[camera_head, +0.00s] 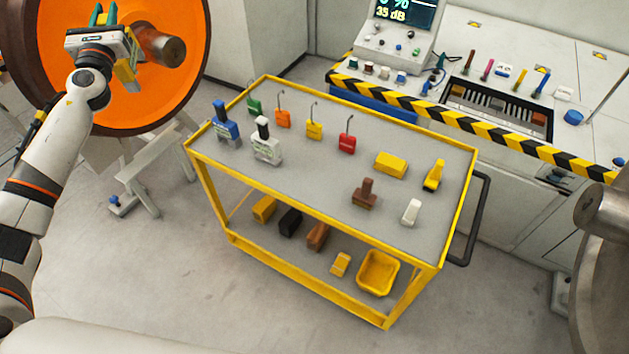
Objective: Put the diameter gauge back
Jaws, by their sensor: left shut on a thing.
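My left gripper (104,36) is at the upper left, in front of the orange wheel (60,50) and beside its axle end (165,48). It is shut on a small device with green parts on top and a yellow part (127,76) below, which I take for the diameter gauge. The gripper hides much of it, and I cannot tell if it touches the wheel. The yellow cart (330,210) stands in the middle, with tools on its grey top. My right gripper is out of view.
The cart top holds a blue device (226,125), a white device (266,142), a red block (347,141), a yellow box (391,163) and other tools. A yellow bin (378,273) sits on the lower shelf. A striped bench edge (460,128) runs behind. Part of the cart's front top is bare.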

